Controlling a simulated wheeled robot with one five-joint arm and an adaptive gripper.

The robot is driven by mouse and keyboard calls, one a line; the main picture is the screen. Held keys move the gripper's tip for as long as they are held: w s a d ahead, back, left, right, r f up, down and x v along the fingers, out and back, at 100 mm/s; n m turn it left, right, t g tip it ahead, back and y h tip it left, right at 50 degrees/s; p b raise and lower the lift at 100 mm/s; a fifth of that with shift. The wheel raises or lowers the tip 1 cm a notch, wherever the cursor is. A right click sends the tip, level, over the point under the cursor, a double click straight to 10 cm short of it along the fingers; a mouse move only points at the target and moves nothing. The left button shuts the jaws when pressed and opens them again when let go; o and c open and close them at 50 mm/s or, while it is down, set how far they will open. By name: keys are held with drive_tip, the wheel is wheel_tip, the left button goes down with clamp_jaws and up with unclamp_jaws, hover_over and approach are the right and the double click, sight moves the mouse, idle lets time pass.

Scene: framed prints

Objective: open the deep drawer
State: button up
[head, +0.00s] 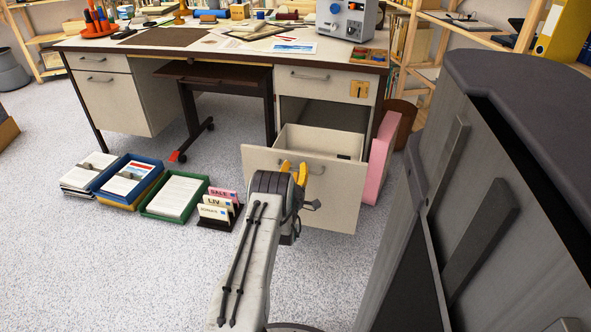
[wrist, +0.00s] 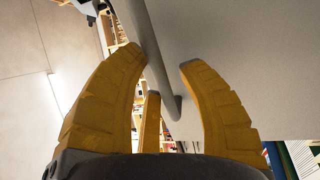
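The deep drawer (head: 350,190) sits under the right side of the desk (head: 220,55). It stands pulled out, its inside showing behind the pale front. Its grey bar handle (head: 315,171) is on the front, partly hidden by my gripper (head: 294,168). In the wrist view, the handle (wrist: 160,75) runs between the yellow fingers of my gripper (wrist: 163,60), close to the left finger. The fingertips are apart, with a gap between the handle and the right finger. The drawer front (wrist: 240,65) fills the right side of that view.
A shallow shut drawer (head: 325,82) is above. A pink panel (head: 382,155) stands right of the deep drawer. Trays of paper (head: 175,195) and a card holder (head: 217,210) lie on the floor at left. A dark cabinet (head: 470,190) is close at right.

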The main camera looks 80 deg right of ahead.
drive_tip(key=shift+o, duration=0.8)
drive_tip(key=shift+a, duration=0.1)
drive_tip(key=a+f, duration=0.2)
drive_tip(key=a, duration=0.9)
drive_tip(key=shift+a, duration=0.3)
drive_tip(key=shift+f, duration=0.1)
